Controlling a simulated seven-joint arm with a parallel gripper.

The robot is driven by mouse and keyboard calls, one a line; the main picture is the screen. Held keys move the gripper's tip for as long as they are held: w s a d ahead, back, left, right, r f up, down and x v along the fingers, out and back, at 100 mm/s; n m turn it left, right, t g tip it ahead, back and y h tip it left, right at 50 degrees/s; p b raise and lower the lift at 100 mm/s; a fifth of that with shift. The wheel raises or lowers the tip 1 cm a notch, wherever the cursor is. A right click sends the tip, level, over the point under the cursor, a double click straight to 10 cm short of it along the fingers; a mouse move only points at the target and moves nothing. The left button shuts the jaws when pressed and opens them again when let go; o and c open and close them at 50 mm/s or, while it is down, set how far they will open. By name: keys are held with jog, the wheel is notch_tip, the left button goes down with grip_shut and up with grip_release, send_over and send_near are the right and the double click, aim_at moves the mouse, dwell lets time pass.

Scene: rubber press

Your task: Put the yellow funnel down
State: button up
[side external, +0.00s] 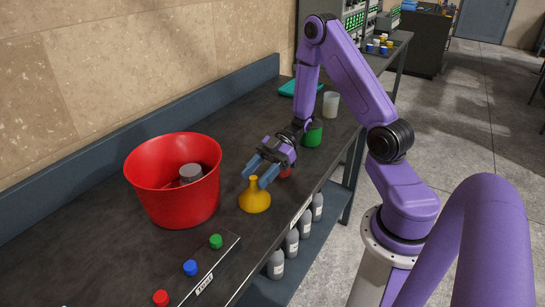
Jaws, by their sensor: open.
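The yellow funnel (255,199) stands on the dark bench top with its wide end down and its narrow spout up. It is just right of the red bucket. My gripper (258,177) is open, with its blue-grey fingers at the height of the spout. From this angle I cannot tell whether a finger touches the spout.
The large red bucket (170,205) holds a grey cylinder (190,173). Red, blue and green knobs line a front panel (205,272). A green cup (312,133) and a white cup (330,104) stand further back. A red object (286,173) is partly hidden behind my gripper.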

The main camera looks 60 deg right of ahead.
jog(key=v, duration=1)
jog(key=shift+d+r, duration=0.1)
